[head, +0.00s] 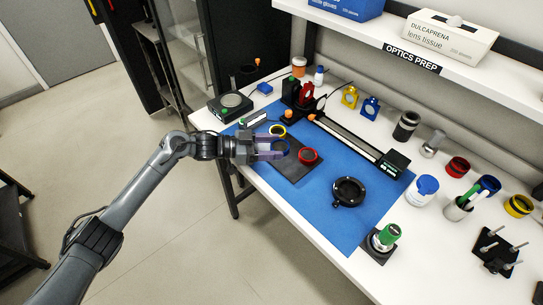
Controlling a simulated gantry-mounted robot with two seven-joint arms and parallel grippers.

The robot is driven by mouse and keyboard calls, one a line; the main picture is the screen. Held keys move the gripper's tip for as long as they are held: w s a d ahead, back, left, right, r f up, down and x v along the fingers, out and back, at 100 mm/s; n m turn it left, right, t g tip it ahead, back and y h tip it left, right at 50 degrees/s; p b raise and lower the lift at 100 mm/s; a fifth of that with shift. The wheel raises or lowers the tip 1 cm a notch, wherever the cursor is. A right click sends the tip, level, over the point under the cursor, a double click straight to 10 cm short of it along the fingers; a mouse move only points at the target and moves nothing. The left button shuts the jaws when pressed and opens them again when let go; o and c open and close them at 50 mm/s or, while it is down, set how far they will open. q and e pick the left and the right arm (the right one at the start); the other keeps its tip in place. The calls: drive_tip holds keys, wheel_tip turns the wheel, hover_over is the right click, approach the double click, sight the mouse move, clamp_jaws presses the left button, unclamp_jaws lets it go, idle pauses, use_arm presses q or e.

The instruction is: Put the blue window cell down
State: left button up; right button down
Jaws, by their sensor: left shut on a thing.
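My left gripper (277,149) reaches in from the left over the blue mat's left part. It is shut on the blue window cell (283,144), a small blue ring partly hidden by the fingers. A dark grey flat pad (291,173) lies on the mat under and in front of the gripper. I cannot tell whether the blue cell touches the pad. My right gripper is not in view.
The blue mat (339,225) has free room at its front. A black round mount (348,191) stands on its right part. A long rail (345,137) runs behind. A green-topped post (386,237), a white jar (422,190) and several small mounts stand on the white bench.

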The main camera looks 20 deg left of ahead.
use_arm(q)
drive_tip(key=shift+f, duration=1.95)
drive_tip(key=shift+f, duration=0.1)
drive_tip(key=shift+f, duration=0.15)
drive_tip(key=o, duration=1.1)
drive_tip(key=shift+b, duration=0.3)
